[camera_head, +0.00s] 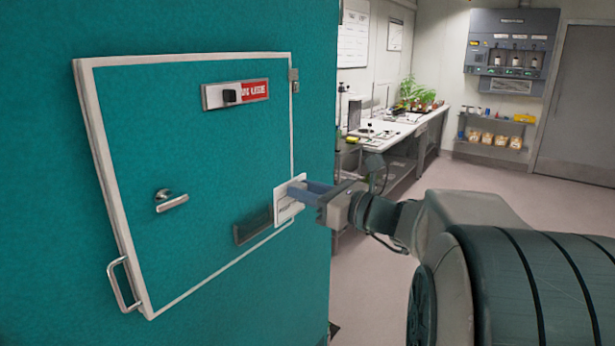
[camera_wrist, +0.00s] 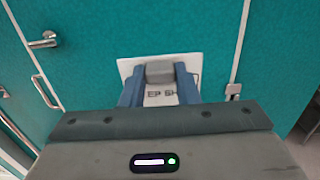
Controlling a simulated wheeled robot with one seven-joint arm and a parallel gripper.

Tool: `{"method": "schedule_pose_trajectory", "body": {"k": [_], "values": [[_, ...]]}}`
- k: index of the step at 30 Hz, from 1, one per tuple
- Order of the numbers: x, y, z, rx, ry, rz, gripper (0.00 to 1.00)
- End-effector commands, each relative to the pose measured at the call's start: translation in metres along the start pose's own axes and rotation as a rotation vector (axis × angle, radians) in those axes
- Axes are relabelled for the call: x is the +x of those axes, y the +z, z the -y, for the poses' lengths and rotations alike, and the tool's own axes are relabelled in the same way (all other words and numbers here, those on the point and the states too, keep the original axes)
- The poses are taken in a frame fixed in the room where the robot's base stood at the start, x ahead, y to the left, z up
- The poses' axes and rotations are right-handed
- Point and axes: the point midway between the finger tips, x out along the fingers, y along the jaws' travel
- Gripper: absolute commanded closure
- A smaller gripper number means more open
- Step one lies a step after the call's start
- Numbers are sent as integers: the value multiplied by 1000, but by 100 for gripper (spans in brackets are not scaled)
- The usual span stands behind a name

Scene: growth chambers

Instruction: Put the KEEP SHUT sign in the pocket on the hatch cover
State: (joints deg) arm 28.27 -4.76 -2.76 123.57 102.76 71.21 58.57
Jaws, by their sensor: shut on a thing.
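My gripper (camera_head: 300,192) is shut on the KEEP SHUT sign (camera_head: 281,211), a white card. In the wrist view, the sign (camera_wrist: 128,68) has a grey block (camera_wrist: 160,71) between my blue fingers, and only the letters "EP SH" show. The teal hatch cover (camera_head: 140,120) has a pale edge. A dark grey pocket (camera_head: 247,231) is low on its right side. The sign stands at the pocket's right end in the head view, overlapping it slightly. I cannot tell whether they touch. The pocket cannot be made out in the wrist view.
A red sign (camera_head: 255,90) sits in a metal holder with a black knob near the cover's top. A lever handle (camera_head: 171,201) and a pull bar (camera_head: 122,285) stick out at left. A bench (camera_head: 400,127) with plants stands behind; the floor at right is open.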

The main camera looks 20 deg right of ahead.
Motion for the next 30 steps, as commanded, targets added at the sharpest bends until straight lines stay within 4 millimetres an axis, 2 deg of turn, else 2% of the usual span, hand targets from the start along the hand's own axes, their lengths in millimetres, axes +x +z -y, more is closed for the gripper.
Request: {"method": "schedule_pose_trajectory", "body": {"k": [1, 5, 30], "values": [[-2, 8, -2, -2, -3, 2, 96], [-2, 13, -4, 1, -6, 2, 96], [57, -6, -3, 2, -5, 2, 96]]}}
